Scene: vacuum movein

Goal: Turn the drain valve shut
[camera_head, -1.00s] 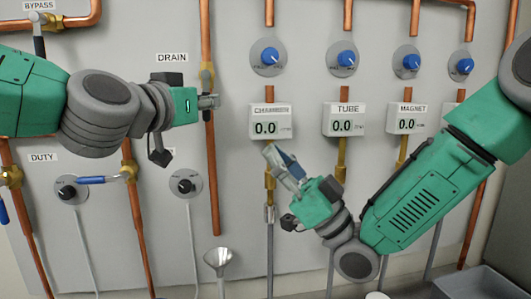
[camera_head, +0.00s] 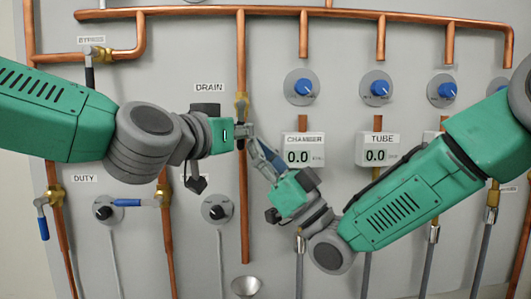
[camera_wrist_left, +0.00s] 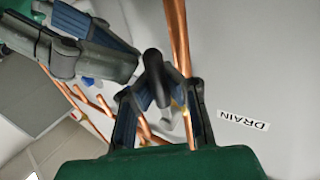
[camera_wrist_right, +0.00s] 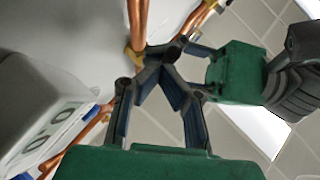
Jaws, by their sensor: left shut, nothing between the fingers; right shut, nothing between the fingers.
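The drain valve's brass body (camera_head: 241,106) sits on the vertical copper pipe beside the DRAIN label (camera_head: 209,87). In the head view my left gripper (camera_head: 245,132) is just below it, in front of the pipe. My right gripper (camera_head: 256,142) reaches up from the lower right, and its fingertips overlap the left's. The valve handle is hidden there. A black rounded part, apparently the handle (camera_wrist_left: 156,72), shows at the left fingers in the left wrist view. The right wrist view shows the brass body (camera_wrist_right: 135,56) beyond the right fingertips. Both grippers are shut, holding nothing visible; contact with the handle is unclear.
The CHAMBER gauge (camera_head: 303,150) and TUBE gauge (camera_head: 376,150) are right of the valve, with blue knobs (camera_head: 303,87) above.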

